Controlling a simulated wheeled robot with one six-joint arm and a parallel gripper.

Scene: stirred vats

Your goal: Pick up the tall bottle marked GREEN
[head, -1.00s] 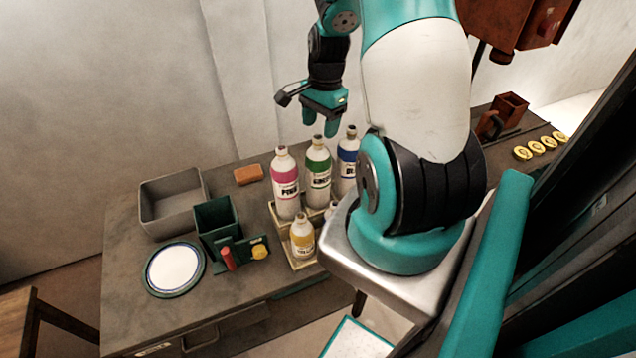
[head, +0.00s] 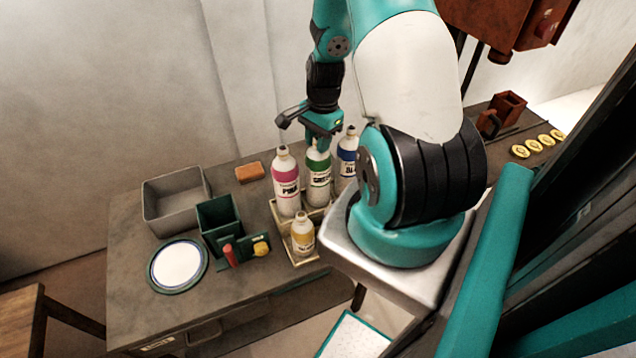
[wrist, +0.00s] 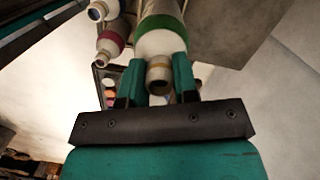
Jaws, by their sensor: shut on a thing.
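The tall white bottle with a green band marked GREEN (head: 319,180) stands upright in the rack, between the pink and blue bottles. My gripper (head: 319,147) is at its top, coming from above. In the wrist view, the green-banded bottle (wrist: 160,42) has its neck between the two fingers of my gripper (wrist: 159,82), which are shut on it. The bottle's cap is partly hidden by the gripper in the head view.
The pink bottle (head: 286,185) stands close on the left and the blue bottle (head: 347,158) close on the right. A small yellow-labelled bottle (head: 303,234) stands in front.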

